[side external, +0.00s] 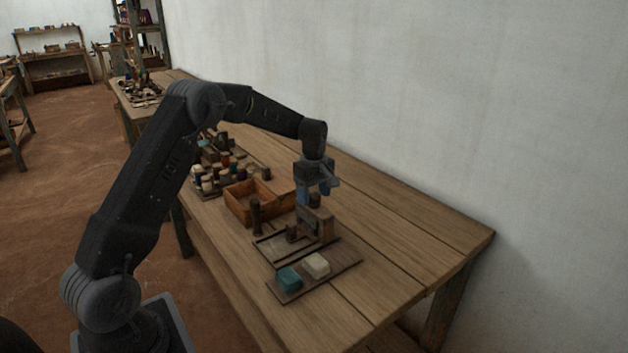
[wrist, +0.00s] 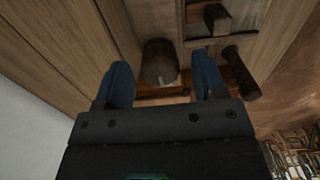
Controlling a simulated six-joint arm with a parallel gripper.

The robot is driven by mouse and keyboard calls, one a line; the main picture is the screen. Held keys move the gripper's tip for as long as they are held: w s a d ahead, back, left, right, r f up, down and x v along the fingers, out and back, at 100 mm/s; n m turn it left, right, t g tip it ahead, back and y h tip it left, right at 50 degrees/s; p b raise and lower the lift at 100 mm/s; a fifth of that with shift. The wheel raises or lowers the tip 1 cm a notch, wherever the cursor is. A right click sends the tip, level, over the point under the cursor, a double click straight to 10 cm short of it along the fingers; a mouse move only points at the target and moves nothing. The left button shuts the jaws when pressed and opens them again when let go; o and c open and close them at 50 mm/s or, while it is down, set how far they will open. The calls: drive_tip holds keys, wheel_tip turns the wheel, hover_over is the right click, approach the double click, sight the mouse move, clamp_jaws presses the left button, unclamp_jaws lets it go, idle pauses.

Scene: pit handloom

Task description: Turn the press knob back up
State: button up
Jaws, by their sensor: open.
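The press knob is a dark brown round cylinder (side external: 315,201) on top of the wooden press block (side external: 317,224) in the side view. In the wrist view the knob (wrist: 159,60) lies between my two blue fingers, with a gap on each side. A small pale mark shows at its lower edge there. My gripper (side external: 314,191) points down over the press, open and empty, with its fingertips close to the knob's height. It also shows in the wrist view (wrist: 161,62). I cannot tell how far the fingers reach down around the knob.
A dark upright post (side external: 255,216) stands left of the press; it also shows in the wrist view (wrist: 241,72). An open wooden box (side external: 238,209) is behind it. A teal block (side external: 289,279) and a cream block (side external: 316,265) sit in front. The table's right side is clear.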

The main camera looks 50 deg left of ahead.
sight(314, 195)
wheel_tip(314, 195, up, 14)
drive_tip(key=shift+f, duration=0.2)
idle(0.4)
drive_tip(key=s+d+r+m+t, duration=0.3)
drive_tip(key=s+d+r+m, duration=0.5)
drive_tip(key=s+d, duration=0.4)
drive_tip(key=s+d+f+m+t, duration=0.1)
drive_tip(key=s+d+m, duration=0.3)
drive_tip(key=s, duration=0.5)
drive_tip(key=s+d+f+m+t, duration=0.1)
drive_tip(key=s+d+f+m, duration=0.3)
drive_tip(key=s, duration=0.5)
drive_tip(key=shift+d+f+m+t, duration=0.2)
drive_tip(key=shift+m+t, duration=0.1)
drive_tip(key=shift+m, duration=0.8)
